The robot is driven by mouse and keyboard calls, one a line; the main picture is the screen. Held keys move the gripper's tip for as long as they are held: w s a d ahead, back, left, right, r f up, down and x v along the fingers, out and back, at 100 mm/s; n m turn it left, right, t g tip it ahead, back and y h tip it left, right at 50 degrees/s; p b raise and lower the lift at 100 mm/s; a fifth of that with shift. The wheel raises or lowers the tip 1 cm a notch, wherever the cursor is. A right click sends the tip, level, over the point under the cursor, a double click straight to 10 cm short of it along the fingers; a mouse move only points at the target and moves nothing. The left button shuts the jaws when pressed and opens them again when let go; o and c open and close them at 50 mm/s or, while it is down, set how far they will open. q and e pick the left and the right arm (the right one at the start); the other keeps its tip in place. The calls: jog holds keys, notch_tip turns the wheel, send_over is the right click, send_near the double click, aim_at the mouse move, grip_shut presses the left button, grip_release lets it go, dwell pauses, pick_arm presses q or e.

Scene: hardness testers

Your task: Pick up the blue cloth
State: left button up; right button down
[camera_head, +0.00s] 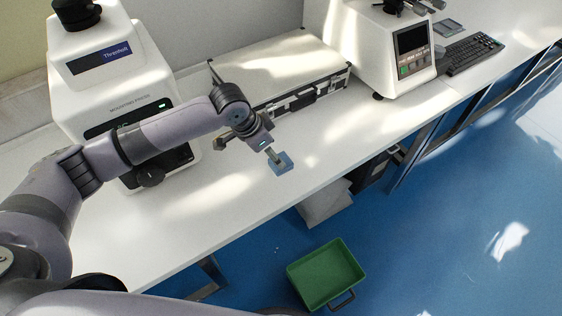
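The blue cloth (284,167) is a small folded-looking square on the white bench, in front of the silver case. My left arm reaches in from the left, over the bench. My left gripper (273,156) points down at the cloth, and its fingertips overlap the cloth's upper left part in the picture. I cannot tell whether the fingers are closed on the cloth or only over it. The cloth looks flat and close to the bench top. My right gripper is out of view.
A mounting press (110,75) stands on the left of the bench. A silver case (285,68) lies behind the cloth. A white tester (385,50) and a keyboard (470,54) are at the right. A green crate (327,274) sits on the blue floor. The bench is clear around the cloth.

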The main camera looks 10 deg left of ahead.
pick_arm(q)
jog(key=shift+d+f, duration=0.25)
jog(key=shift+f, duration=0.2)
jog(key=p+x, duration=0.1)
jog(key=x, duration=0.3)
jog(key=shift+w+d+f, duration=0.1)
jog(key=shift+d+f, duration=0.1)
jog(key=shift+f, duration=0.05)
jog(key=c, duration=1)
jog(key=shift+r, duration=0.1)
jog(key=shift+c, duration=0.2)
notch_tip(320, 180, up, 20)
jog(key=b, duration=0.1)
